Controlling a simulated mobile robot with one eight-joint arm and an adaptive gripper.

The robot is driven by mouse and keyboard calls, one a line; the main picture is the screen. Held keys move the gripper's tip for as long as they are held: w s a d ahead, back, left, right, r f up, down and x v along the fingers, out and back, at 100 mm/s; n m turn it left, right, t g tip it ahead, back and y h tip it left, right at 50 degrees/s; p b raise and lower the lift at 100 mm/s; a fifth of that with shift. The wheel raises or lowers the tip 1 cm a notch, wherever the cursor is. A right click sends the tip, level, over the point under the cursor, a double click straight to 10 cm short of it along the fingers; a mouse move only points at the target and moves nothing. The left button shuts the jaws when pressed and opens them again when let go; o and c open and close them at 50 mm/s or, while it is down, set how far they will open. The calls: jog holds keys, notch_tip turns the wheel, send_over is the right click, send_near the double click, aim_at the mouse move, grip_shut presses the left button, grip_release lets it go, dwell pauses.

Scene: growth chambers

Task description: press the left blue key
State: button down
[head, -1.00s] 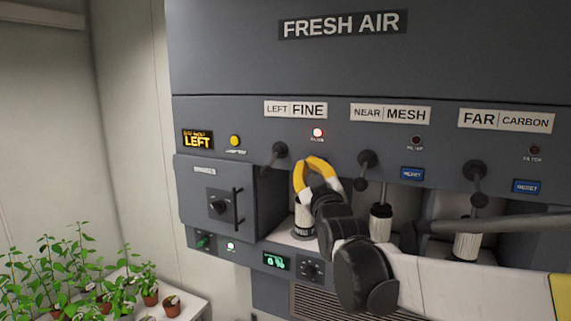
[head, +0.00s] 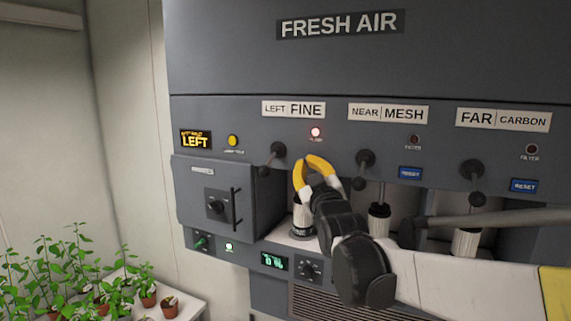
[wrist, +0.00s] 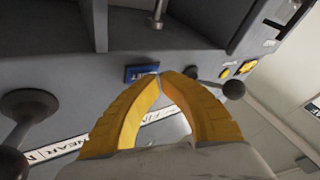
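The left blue key (wrist: 140,72) shows in the wrist view as a small blue plate on the grey panel, just left of my fingertips. My gripper (wrist: 163,74) has its two yellow fingers shut, tips together, with nothing between them. The tips appear very close to the key; I cannot tell whether they touch it. In the head view my gripper (head: 308,158) is below the LEFT FINE label (head: 293,109) and hides this key. Two other blue RESET keys, under NEAR MESH (head: 411,173) and FAR CARBON (head: 524,186), are in plain view.
A black lever (head: 272,155) stands out left of my gripper, another (head: 364,165) to its right, and a third (head: 472,172) farther right. A grey box with a handle (head: 215,205) juts out at left. Potted plants (head: 75,275) stand lower left.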

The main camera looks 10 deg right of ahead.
jog(key=shift+w+d, duration=0.2)
dwell(0.3)
jog(key=shift+s+a, duration=0.1)
dwell(0.3)
jog(key=shift+s+a, duration=0.4)
jog(key=shift+s, duration=0.15)
jog(key=shift+s+a+p, duration=0.15)
jog(key=shift+s+a, duration=0.6)
jog(key=shift+s, duration=0.25)
jog(key=shift+s+a+p, duration=0.15)
jog(key=shift+s+a, duration=0.6)
jog(key=shift+s, duration=0.25)
